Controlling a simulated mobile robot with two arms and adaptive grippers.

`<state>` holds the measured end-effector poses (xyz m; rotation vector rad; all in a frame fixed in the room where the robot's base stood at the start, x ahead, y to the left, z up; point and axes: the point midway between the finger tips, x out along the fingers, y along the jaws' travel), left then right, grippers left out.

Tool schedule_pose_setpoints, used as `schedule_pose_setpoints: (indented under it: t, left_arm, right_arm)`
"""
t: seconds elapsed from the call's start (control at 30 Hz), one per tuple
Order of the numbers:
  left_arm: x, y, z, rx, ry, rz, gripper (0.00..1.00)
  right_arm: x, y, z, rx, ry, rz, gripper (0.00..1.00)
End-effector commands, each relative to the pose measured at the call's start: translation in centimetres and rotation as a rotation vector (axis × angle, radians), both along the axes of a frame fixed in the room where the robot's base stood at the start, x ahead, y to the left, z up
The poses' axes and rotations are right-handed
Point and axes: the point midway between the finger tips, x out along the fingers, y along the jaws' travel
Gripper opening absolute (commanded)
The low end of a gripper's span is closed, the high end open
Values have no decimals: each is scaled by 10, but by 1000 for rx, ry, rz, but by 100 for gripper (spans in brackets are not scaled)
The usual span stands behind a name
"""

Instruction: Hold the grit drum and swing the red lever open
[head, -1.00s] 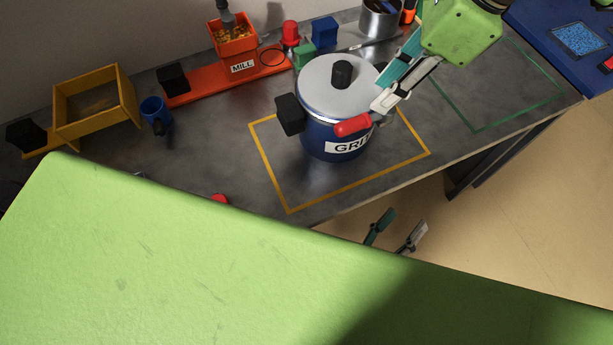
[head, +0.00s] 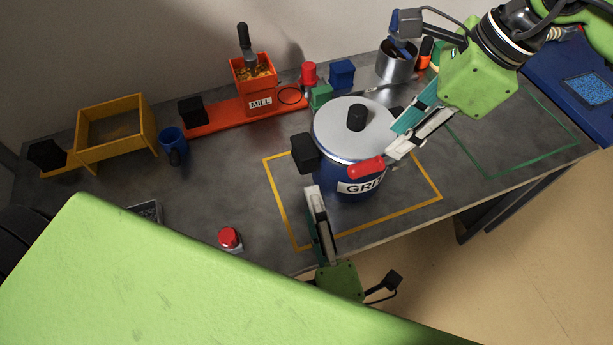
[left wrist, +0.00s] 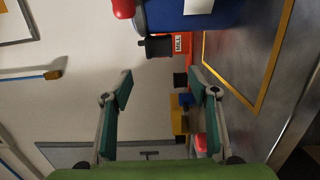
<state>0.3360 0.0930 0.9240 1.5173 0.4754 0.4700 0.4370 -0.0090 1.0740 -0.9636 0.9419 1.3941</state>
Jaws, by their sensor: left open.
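The grit drum (head: 350,188) is a blue pot with a grey lid and black knob. It stands upright inside the yellow outline on the bench. The red lever (head: 367,168) lies across its front right, above the GRIT label. My right gripper (head: 392,143) is at the drum's right side, near the lever's right end; whether its fingers close on anything is hidden. My left gripper (head: 317,205) is open and empty, in front of the drum's lower left, below the black left handle (head: 305,153). The left wrist view shows its spread fingers, with drum (left wrist: 190,14) and lever (left wrist: 123,8) beyond.
An orange mill (head: 256,90) stands behind the drum. A yellow tray (head: 115,130), blue cup (head: 173,145) and red button (head: 229,238) are to the left. A metal can (head: 396,65) stands at the back. The green outline (head: 530,150) at right is empty.

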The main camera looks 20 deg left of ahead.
Motion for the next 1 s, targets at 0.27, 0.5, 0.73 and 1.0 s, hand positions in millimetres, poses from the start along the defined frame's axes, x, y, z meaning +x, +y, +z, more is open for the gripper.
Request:
schedule_pose_setpoints:
  t: [0.27, 0.5, 0.73, 1.0]
  left_arm:
    - [46, 32, 2, 4, -8, 0, 54]
    - [81, 55, 2, 4, -6, -1, 54]
    - [97, 66, 1, 3, -4, -2, 54]
    - [100, 68, 1, 3, -3, -1, 54]
  right_arm:
    - [0, 0, 0, 0, 0, 0, 28]
    - [0, 0, 0, 0, 0, 0, 28]
    - [0, 0, 0, 0, 0, 0, 28]
    - [0, 0, 0, 0, 0, 0, 28]
